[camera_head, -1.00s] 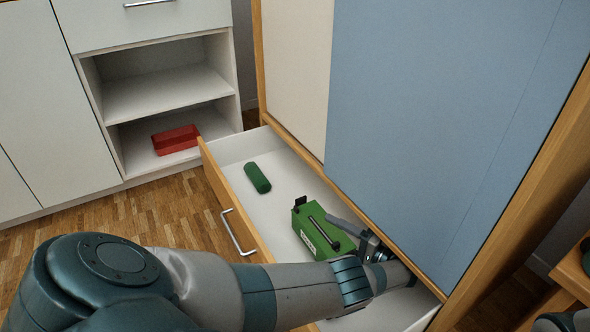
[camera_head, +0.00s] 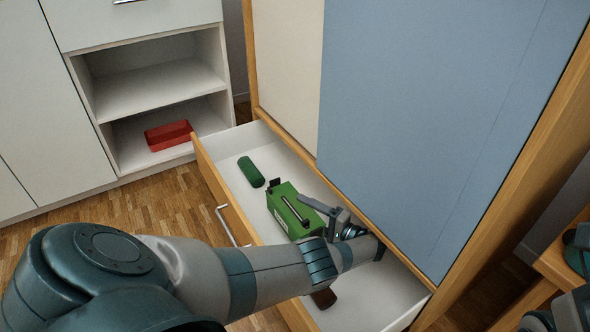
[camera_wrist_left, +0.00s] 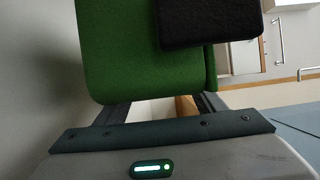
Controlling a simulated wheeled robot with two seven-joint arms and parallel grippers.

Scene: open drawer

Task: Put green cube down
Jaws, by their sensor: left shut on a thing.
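The green cube (camera_head: 290,222) shows as a green block with a dark bar on its top, inside the open drawer (camera_head: 201,152). My left gripper (camera_head: 298,198) is shut on it, coming from the right side of the block. I cannot tell whether the block touches the drawer floor. In the left wrist view the green cube (camera_wrist_left: 125,50) fills the space in front of the jaws, with a black part beside it. My right gripper is not in view; only a piece of my right arm shows at the lower right.
A dark green cylinder (camera_head: 251,171) lies in the drawer, just beyond the block. A brown thing (camera_head: 323,298) shows partly under my arm. A red tray (camera_head: 168,136) sits on the low shelf at left. The blue cabinet panel (camera_head: 430,110) rises behind the drawer.

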